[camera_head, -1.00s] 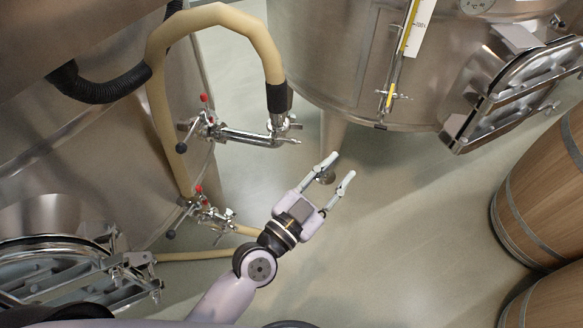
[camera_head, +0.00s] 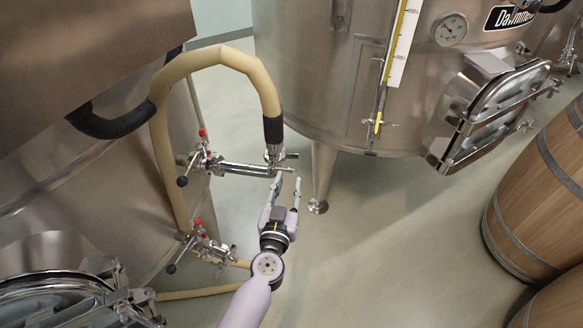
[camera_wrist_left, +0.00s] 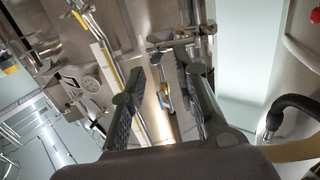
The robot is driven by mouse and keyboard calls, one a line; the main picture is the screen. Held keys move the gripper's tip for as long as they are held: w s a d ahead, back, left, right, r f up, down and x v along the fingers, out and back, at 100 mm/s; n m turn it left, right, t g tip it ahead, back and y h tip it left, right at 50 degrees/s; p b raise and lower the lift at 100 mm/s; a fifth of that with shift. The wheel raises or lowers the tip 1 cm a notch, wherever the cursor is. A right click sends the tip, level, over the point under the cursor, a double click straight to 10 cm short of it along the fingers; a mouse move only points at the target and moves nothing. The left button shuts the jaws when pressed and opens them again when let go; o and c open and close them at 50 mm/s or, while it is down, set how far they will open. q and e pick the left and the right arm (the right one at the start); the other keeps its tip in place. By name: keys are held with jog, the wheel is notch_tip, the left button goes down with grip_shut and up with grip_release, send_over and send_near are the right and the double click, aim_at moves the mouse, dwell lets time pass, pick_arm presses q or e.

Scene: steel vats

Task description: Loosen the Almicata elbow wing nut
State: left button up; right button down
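The steel elbow fitting (camera_head: 272,158) is at the end of a short horizontal pipe, where a beige hose with a black cuff comes down. A small wing-like metal piece (camera_head: 290,156) sticks out to its right; its exact shape is too small to tell. My left gripper (camera_head: 287,181) points up at the elbow from just below, its two fingers apart and nothing between them. In the left wrist view, the open fingers (camera_wrist_left: 150,75) show with a metal fitting (camera_wrist_left: 170,43) ahead of them; I cannot tell if they touch. My right gripper is not in view.
The beige hose (camera_head: 160,130) arches over the elbow. Valves with red knobs (camera_head: 202,133) sit on the left vat (camera_head: 60,185). A steel vat (camera_head: 310,80) with a hatch (camera_head: 490,110) stands behind. Wooden barrels (camera_head: 540,190) are at right. The floor between is clear.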

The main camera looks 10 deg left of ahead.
pick_arm(q)
jog(key=w, duration=0.5)
jog(key=shift+w+d, duration=0.2)
jog(key=shift+w, duration=0.1)
jog(key=shift+c, duration=0.3)
grip_shut()
